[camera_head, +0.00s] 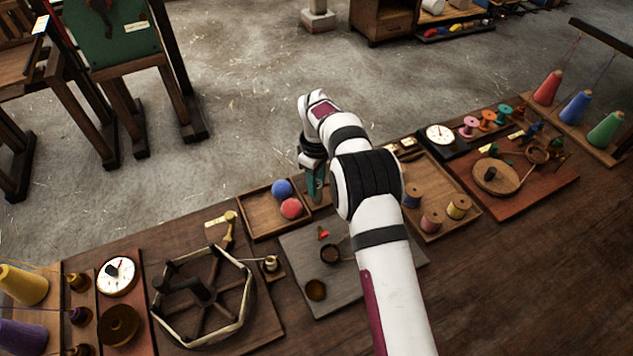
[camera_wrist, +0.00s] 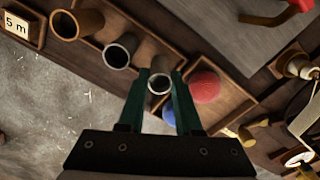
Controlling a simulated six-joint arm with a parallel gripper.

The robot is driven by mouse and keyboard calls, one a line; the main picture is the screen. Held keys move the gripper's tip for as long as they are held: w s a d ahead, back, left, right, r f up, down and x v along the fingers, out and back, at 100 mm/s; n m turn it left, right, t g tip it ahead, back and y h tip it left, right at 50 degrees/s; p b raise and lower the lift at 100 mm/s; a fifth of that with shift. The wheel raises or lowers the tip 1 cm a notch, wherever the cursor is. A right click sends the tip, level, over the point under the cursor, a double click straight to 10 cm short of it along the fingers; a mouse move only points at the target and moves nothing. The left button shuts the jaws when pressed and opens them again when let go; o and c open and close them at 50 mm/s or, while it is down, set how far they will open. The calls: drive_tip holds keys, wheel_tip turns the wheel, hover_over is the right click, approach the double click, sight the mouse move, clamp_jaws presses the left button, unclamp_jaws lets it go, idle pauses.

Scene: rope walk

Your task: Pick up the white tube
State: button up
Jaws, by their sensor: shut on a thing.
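The white tube (camera_wrist: 159,84) shows its round open end between my fingertips in the wrist view. My gripper (camera_wrist: 160,77) has its two green fingers on either side of the tube and is shut on it. I cannot tell whether the tube still touches the tray below. In the head view my gripper (camera_head: 316,185) is beyond the workbench's middle, just right of the ball tray, and my arm hides the tube there.
A grey tube (camera_wrist: 118,54) and a tan tube (camera_wrist: 78,24) stand beside the white one in a wooden tray. A red ball (camera_head: 291,208) and a blue ball (camera_head: 282,188) lie in a tray close by. Spools (camera_head: 431,220) sit to the right.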

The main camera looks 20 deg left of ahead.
drive_tip(key=shift+c, duration=0.7)
wheel_tip(320, 180, up, 7)
drive_tip(key=shift+r, duration=0.5)
drive_tip(key=shift+r, duration=0.1)
